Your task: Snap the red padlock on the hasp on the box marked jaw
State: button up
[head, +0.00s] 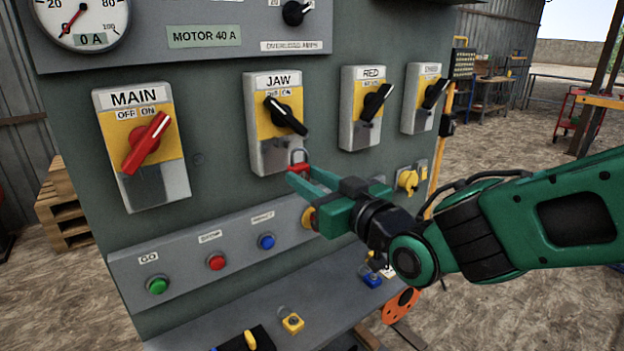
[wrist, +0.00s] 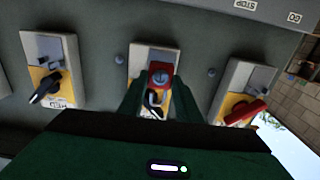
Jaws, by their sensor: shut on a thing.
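The grey box marked JAW (head: 261,153) is on the panel, with a yellow plate and a black handle (head: 287,117) slanting from upper left to lower right. My gripper (head: 299,176) is shut on the red padlock (head: 299,168), in front of the box's lower right edge. The padlock's shackle (head: 300,155) points up. In the wrist view the red padlock (wrist: 160,74) sits between my fingers, over the JAW box (wrist: 142,56). The hasp is not clearly visible, and I cannot tell whether the shackle passes through it.
The MAIN box (head: 157,180) with a red handle is left; the RED box (head: 351,132) and another box (head: 412,118) are right. A button strip (head: 190,250) runs below. A yellow padlock (head: 293,323) and a blue one (head: 372,281) lie on the shelf below.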

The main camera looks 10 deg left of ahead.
jog(key=shift+x, duration=2.75)
jog(key=shift+x, duration=1.2)
jog(key=o, duration=1.2)
jog(key=shift+a, duration=0.15)
jog(key=shift+s, duration=0.15)
jog(key=shift+v, duration=4.5)
